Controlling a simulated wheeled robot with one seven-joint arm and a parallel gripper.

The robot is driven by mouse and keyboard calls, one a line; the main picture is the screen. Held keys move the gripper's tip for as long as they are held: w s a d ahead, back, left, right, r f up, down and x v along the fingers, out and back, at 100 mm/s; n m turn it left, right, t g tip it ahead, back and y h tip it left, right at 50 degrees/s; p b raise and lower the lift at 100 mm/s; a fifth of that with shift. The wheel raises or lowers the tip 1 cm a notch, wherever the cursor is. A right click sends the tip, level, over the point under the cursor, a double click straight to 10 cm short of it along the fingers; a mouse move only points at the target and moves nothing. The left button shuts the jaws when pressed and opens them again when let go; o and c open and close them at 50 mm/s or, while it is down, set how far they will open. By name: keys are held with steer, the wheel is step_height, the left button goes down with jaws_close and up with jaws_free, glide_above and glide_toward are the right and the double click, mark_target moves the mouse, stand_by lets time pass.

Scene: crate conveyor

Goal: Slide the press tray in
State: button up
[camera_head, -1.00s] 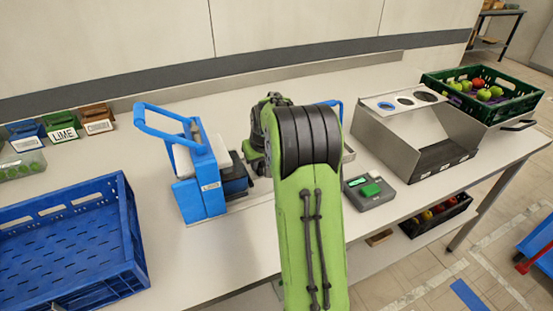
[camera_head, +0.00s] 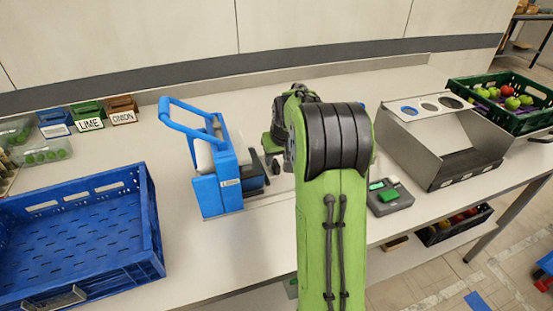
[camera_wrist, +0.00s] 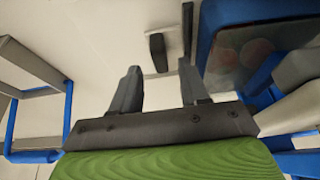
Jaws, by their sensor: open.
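The blue press (camera_head: 215,185), with a raised blue handle, stands left of my arm on the counter. A dark block sticks out of its right side. In the wrist view, a black knob (camera_wrist: 158,52) stands on a pale surface just beyond my gripper (camera_wrist: 160,88). The gripper is open, with its fingers apart and nothing between them. Right of the knob are a thin dark bar (camera_wrist: 187,32) and a blue-framed dark panel (camera_wrist: 238,55) with faint reddish round shapes. I cannot tell the tray's edges or how far in it is.
A blue crate (camera_head: 155,225) stands at the left, below small labelled boxes (camera_head: 88,115). Right of my arm are a grey device with a green button (camera_head: 390,197) and a metal chute (camera_head: 415,160). A green produce crate (camera_head: 520,122) stands far right. Bare counter lies before the press.

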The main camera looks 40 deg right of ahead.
steer(key=p+v, duration=0.2)
steer(key=v, duration=1.1)
steer(key=shift+p, duration=0.4)
steer(key=shift+s, duration=0.1)
steer(key=shift+c, duration=0.4)
